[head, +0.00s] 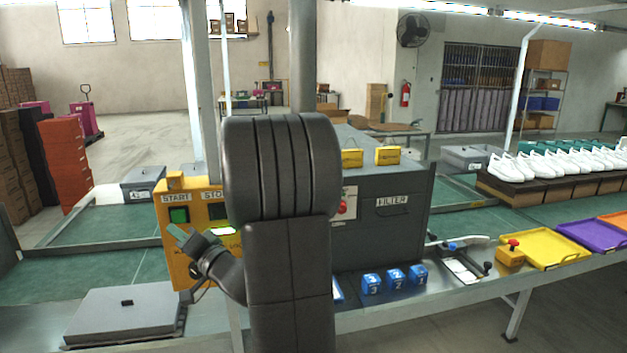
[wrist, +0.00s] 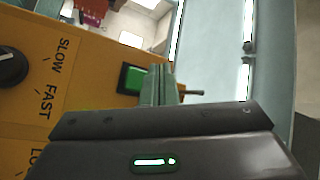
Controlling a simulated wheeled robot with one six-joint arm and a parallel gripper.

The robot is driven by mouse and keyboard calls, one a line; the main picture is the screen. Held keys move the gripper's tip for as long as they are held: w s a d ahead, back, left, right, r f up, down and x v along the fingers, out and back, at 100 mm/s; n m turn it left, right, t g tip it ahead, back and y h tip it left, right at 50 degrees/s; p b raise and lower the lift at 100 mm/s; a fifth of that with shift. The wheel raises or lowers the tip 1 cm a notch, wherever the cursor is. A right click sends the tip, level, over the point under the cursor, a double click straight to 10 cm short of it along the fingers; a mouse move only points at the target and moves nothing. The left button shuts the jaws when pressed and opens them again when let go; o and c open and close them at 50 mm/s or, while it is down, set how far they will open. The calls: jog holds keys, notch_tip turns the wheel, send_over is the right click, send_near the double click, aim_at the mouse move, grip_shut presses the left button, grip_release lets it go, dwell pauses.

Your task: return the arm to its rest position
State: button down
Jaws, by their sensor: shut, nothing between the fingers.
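My gripper (head: 180,232) shows in the head view at the left of my dark arm, in front of the yellow control box (head: 172,262). Its fingers are shut and empty. In the wrist view the gripper (wrist: 163,80) points toward the yellow panel (wrist: 85,75). The fingers overlap the right edge of the green button (wrist: 132,78) in the picture. I cannot tell whether they touch it. In the head view the green START button (head: 179,215) sits just above the fingertips. My upright arm hides part of the box and the machine behind it.
A grey FILTER machine (head: 393,222) stands right behind my arm. Blue numbered blocks (head: 395,279) and a yellow box with a red button (head: 510,254) lie along the bench edge. A grey lidded box (head: 125,312) is at the lower left. White shoes (head: 510,167) stand at the right.

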jog(key=shift+s+d+b, duration=0.2)
jog(key=shift+s+b, duration=0.15)
jog(key=shift+s, duration=0.5)
jog(key=shift+s+d+b, duration=0.2)
jog(key=shift+s+b, duration=0.1)
jog(key=shift+s, duration=0.55)
jog(key=shift+s+d+b, duration=0.2)
jog(key=shift+s+b, duration=0.15)
jog(key=shift+s, duration=0.5)
jog(key=shift+w, duration=0.1)
jog(key=w, duration=0.2)
jog(key=w+a+b, duration=0.1)
jog(key=w, duration=0.2)
jog(key=shift+w+a+f, duration=0.25)
jog(key=shift+w+f, duration=0.05)
jog(key=shift+f, duration=0.05)
jog(key=shift+b, duration=0.65)
jog(key=b, duration=0.2)
jog(key=shift+s+d+r+b, duration=0.1)
jog(key=shift+s+b, duration=0.1)
jog(key=shift+b, duration=0.1)
